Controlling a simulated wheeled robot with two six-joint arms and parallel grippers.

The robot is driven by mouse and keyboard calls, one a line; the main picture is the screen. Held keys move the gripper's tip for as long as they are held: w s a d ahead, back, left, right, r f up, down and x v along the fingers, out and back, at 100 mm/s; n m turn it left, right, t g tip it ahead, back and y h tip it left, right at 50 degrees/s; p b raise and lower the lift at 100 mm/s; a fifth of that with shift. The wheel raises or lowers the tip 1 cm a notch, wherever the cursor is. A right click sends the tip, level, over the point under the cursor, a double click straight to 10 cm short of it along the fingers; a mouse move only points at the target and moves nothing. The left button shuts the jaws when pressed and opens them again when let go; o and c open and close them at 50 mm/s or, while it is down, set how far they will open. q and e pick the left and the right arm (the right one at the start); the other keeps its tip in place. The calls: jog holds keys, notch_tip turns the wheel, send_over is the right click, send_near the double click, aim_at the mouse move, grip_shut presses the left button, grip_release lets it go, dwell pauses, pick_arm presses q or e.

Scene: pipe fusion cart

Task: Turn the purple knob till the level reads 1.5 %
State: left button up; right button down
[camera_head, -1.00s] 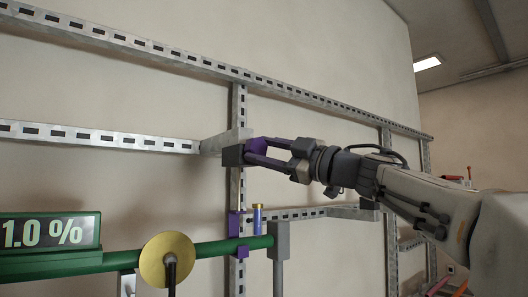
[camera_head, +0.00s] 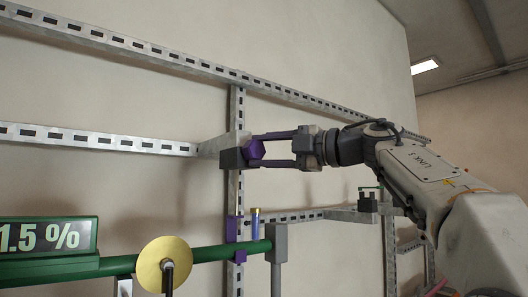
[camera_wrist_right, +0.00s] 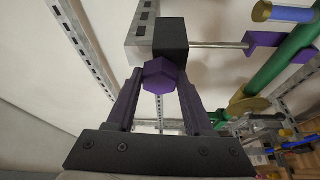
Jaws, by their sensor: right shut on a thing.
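The purple knob (camera_head: 256,149) sits on a dark block (camera_head: 233,158) on the upright rail. In the right wrist view the knob (camera_wrist_right: 160,76) is a faceted shape in front of the dark block (camera_wrist_right: 170,37). My right gripper (camera_head: 262,150) is shut on the knob, with one finger along each side of it; its fingers (camera_wrist_right: 157,82) also show in the right wrist view. The level display (camera_head: 48,238) at the lower left reads 1.5 %. My left gripper is not in view.
A green pipe (camera_head: 205,251) runs below with a yellow disc (camera_head: 165,262) on it. A purple bracket (camera_head: 235,228) and a blue cylinder with a yellow cap (camera_head: 255,224) stand near the upright rail. Slotted metal rails (camera_head: 95,137) cross the wall.

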jog(key=shift+f, duration=0.1)
dwell(0.3)
jog(key=shift+c, duration=1.4)
grip_release()
jog(key=shift+s, duration=0.1)
jog(key=shift+s+d, duration=0.15)
jog(key=shift+d, duration=0.2)
jog(key=b+v, duration=0.3)
jog(key=v, duration=0.6)
jog(key=shift+d, duration=0.3)
jog(key=shift+s+a, duration=0.1)
